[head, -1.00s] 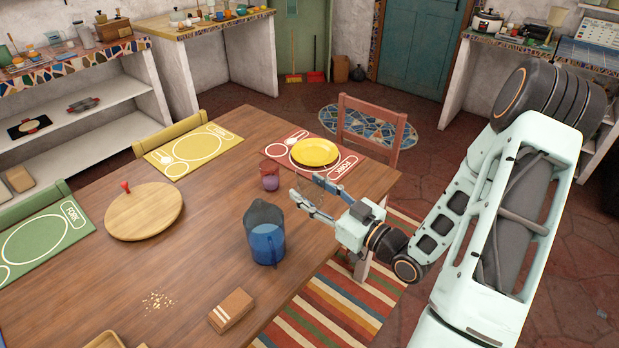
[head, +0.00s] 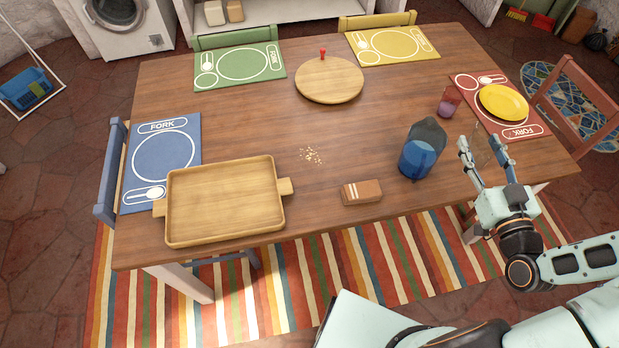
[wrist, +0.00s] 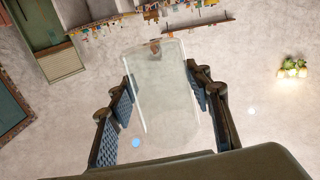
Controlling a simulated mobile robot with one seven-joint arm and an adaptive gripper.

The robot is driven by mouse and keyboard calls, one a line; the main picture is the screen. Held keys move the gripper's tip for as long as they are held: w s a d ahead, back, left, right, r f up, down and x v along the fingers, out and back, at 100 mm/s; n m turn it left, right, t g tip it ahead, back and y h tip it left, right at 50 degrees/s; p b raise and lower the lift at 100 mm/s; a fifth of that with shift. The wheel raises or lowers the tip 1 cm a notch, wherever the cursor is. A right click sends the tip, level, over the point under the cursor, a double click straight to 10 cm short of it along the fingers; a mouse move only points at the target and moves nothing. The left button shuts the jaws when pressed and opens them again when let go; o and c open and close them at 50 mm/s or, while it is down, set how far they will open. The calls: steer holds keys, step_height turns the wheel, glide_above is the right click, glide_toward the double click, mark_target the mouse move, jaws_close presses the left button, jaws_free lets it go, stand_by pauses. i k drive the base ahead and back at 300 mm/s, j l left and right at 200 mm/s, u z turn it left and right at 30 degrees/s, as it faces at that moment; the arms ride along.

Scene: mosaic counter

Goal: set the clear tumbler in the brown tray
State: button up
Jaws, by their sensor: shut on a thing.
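The clear tumbler (wrist: 163,85) is held between the two finger pads of my gripper (wrist: 163,105) in the wrist view. In the head view the tumbler (head: 484,155) is faint and hard to make out between the fingers. My gripper (head: 484,160) is shut on it above the right part of the table, to the right of the blue pitcher. The brown tray (head: 180,228) is a wooden rectangular tray with two handles. It lies empty at the table's front left, far from my gripper.
A blue pitcher (head: 418,155) and a brown box (head: 361,192) stand between my gripper and the tray. A reddish cup (head: 449,101) and a yellow plate (head: 503,102) are near my gripper. Crumbs (head: 311,155) and a round board (head: 329,80) are mid-table.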

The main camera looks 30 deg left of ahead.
mark_target(188, 218)
steer(key=k+j, duration=0.2)
steer(key=j, duration=0.3)
steer(key=k+j, duration=0.15)
steer(key=j, duration=0.35)
steer(key=k+j, duration=0.2)
steer(key=j, duration=0.3)
steer(key=k+j, duration=0.2)
steer(key=j, duration=0.3)
steer(key=k+j, duration=0.15)
steer(key=j, duration=0.35)
steer(key=k+j, duration=0.2)
steer(key=j, duration=0.3)
steer(key=k+j, duration=0.2)
steer(key=j, duration=0.3)
steer(key=k+j, duration=0.15)
steer(key=j, duration=0.35)
